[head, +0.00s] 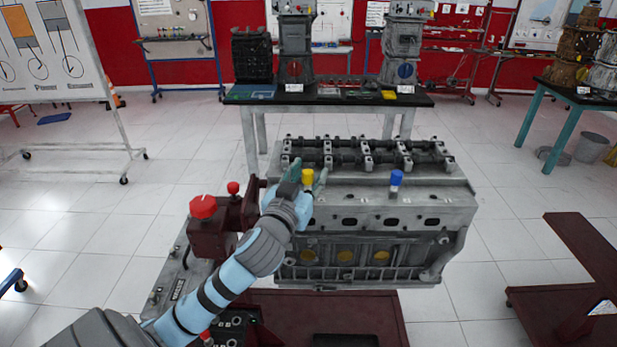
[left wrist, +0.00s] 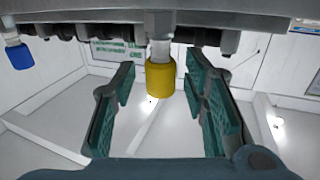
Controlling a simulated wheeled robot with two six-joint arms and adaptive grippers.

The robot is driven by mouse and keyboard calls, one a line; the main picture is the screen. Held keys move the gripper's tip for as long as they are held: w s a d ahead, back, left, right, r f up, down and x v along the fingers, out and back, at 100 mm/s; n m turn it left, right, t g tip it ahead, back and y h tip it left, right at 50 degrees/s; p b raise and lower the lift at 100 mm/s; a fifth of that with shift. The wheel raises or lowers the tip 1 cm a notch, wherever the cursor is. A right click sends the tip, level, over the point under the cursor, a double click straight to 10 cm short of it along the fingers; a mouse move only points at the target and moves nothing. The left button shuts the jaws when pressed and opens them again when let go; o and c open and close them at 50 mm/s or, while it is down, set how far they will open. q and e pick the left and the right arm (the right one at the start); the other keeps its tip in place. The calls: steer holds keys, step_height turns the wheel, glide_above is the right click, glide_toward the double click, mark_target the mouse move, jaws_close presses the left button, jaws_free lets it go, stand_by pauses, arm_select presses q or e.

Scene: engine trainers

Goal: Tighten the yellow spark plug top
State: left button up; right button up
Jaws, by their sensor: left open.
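The yellow spark plug top (head: 307,176) stands on the near upper ledge of the grey engine block (head: 420,208). In the left wrist view the yellow top (left wrist: 160,77) sits between the two green finger pads, with a gap on each side. My left gripper (head: 306,178) is open around the yellow top and does not visibly touch it. The gripper's pads also show in the left wrist view (left wrist: 162,105). A blue spark plug top (head: 397,178) stands farther right on the same ledge, and it shows at the left wrist view's left edge (left wrist: 19,56). My right gripper is in neither view.
A dark red stand with red knobs (head: 204,207) is left of the engine, close to my left arm. A black-topped table (head: 330,99) with engine parts stands behind. A dark red frame (head: 580,262) lies to the right. Tiled floor is free between them.

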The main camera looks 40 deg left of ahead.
arm_select(q)
steer(key=shift+c, duration=0.2)
steer(key=shift+w, duration=0.1)
jaws_close()
steer(key=shift+m+h, duration=0.4)
steer(key=shift+a+m+t+h, duration=0.15)
steer(key=shift+m+t+h, duration=0.25)
steer(key=shift+m+h, duration=0.7)
steer(key=shift+n+h, duration=0.3)
steer(key=shift+o, duration=0.2)
jaws_free()
